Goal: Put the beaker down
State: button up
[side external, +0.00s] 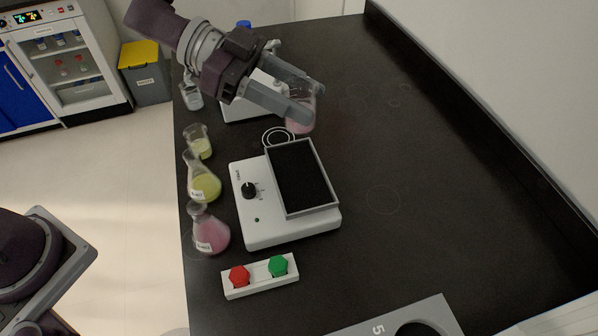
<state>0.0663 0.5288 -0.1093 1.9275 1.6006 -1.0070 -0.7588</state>
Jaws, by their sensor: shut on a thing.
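My gripper (304,100) is shut on a clear beaker (301,122) with pink liquid. Its fingers come in from the upper left and overlap the upper part of the beaker. The beaker is beyond the hotplate-like device with a dark top, near the thin white rings. I cannot tell whether its base touches the black bench (390,165) or hangs just above it.
A white device (265,229) with a black top plate stands mid-bench. Flasks of yellow (204,185) and pink (209,234) liquid stand left of it. A red-and-green button box (260,276) lies in front. Another white device (243,107) is partly hidden behind my gripper. The right side is clear.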

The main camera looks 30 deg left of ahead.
send_over(296, 174)
jog(key=f, duration=1.2)
jog(key=shift+d+f, duration=0.35)
jog(key=shift+f, duration=0.05)
jog(key=shift+f, duration=0.15)
jog(key=o, duration=1.4)
jog(key=shift+a+r, duration=0.3)
jog(key=shift+r, duration=0.05)
jog(key=v, duration=1.1)
jog(key=shift+a+r, duration=0.15)
